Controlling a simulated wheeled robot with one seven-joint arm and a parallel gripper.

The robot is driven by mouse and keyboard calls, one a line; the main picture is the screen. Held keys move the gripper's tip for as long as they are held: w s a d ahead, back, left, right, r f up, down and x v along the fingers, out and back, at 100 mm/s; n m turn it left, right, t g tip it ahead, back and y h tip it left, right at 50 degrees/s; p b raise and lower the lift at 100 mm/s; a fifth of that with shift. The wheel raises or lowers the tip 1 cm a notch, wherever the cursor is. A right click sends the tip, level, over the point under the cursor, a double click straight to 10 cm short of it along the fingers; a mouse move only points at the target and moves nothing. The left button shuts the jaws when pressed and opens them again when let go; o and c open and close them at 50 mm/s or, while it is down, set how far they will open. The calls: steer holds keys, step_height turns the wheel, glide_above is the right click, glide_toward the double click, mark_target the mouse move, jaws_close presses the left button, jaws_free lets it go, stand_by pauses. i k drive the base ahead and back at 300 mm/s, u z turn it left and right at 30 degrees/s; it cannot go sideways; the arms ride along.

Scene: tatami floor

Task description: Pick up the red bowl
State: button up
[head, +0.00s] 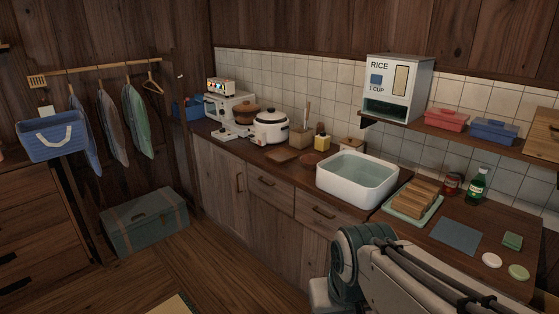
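I see no red bowl in the head view. The red things that show are a lidded red box (446,119) on the wall shelf and a small dark red can (452,184) at the back of the counter. A brown round pot (247,114) stands further left on the counter. Part of my arm crosses the lower right, in front of the cabinets. My gripper does not show, so whether it is open or holds anything is hidden.
A white basin (357,177) sits in the wooden counter. A rice dispenser (396,87) and a blue box (494,130) are on the shelf. A green bottle (477,185) stands near the wall. A grey-green trunk (145,222) is on the floor at left; the floor before the cabinets looks clear.

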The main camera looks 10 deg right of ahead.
mark_target(310, 162)
steer(key=u, duration=0.7)
steer(key=i, duration=1.55)
steer(key=z, duration=0.2)
steer(key=i, duration=1.35)
steer(key=z, duration=1.15)
steer(key=i, duration=0.2)
steer(key=z, duration=0.05)
